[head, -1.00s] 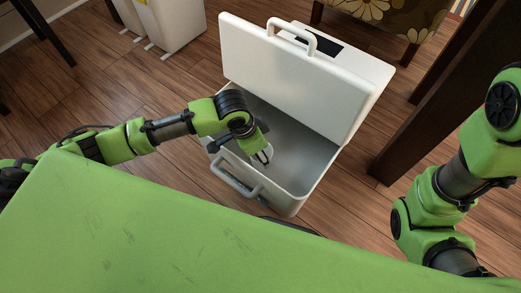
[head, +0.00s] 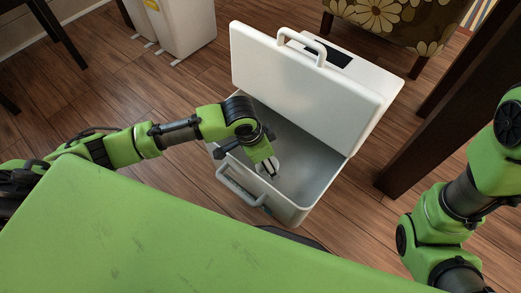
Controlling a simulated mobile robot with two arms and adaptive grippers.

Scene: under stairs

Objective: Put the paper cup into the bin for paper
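A white bin (head: 318,208) stands on the floor with its lid (head: 300,88) raised and its grey inside showing. My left arm reaches over its near left wall, and my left gripper (head: 269,172) points down into the opening. A small pale rounded thing (head: 275,161), possibly the paper cup, shows right at the fingertips. The gripper partly hides it, and I cannot tell whether the fingers are closed on it. My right arm is at the right edge; its gripper is out of view.
Other white bins (head: 183,28) stand at the upper left. A flowered chair (head: 385,18) is behind the open bin. A dark wooden post (head: 440,115) rises to its right. A dark table leg (head: 60,32) is at the upper left. Wooden floor (head: 130,98) is clear on the left.

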